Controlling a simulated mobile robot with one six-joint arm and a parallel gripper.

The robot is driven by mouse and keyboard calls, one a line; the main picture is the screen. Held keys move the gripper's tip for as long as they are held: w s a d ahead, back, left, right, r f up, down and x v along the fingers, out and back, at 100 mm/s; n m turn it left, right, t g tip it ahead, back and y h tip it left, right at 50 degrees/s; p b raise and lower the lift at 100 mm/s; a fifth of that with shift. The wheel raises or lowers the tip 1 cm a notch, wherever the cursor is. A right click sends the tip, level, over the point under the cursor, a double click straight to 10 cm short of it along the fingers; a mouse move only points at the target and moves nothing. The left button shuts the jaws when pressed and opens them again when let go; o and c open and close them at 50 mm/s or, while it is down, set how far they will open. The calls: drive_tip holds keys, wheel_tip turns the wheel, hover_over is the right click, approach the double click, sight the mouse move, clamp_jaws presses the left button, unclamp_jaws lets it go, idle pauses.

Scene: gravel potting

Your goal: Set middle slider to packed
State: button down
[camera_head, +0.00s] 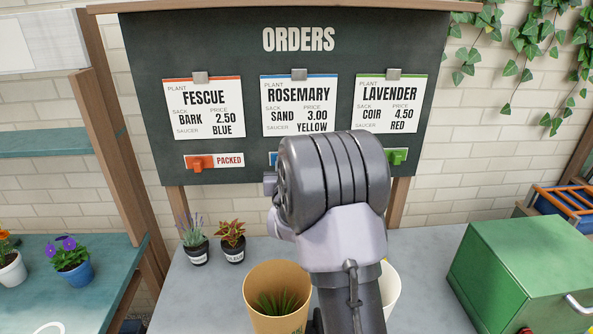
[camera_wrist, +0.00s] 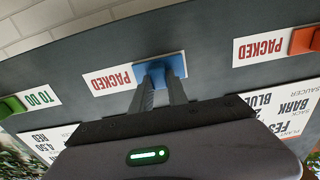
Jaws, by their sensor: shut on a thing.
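The order board (camera_head: 300,70) has three sliders under the cards. The middle slider's blue knob (camera_wrist: 172,66) is between the fingers of my gripper (camera_wrist: 160,76) in the upside-down wrist view. The word PACKED (camera_wrist: 108,79) shows beside it. In the head view my arm hides most of this slider; only a blue sliver (camera_head: 273,158) shows. The left slider's orange knob (camera_head: 201,163) has PACKED beside it. The right slider's green knob (camera_head: 396,156) has TO DO beside it in the wrist view (camera_wrist: 38,98). My gripper is shut on the blue knob.
Below the board, two small potted plants (camera_head: 214,246), a tan pot with grass (camera_head: 277,293) and a white pot (camera_head: 391,287) stand on the grey table (camera_head: 195,300). A green box (camera_head: 527,270) is at the right.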

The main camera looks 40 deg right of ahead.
drive_tip(key=shift+w+a+r, duration=0.1)
drive_tip(key=c, duration=1.3)
unclamp_jaws()
drive_tip(key=shift+a, duration=0.15)
drive_tip(key=v, duration=0.7)
drive_tip(key=shift+s, duration=0.25)
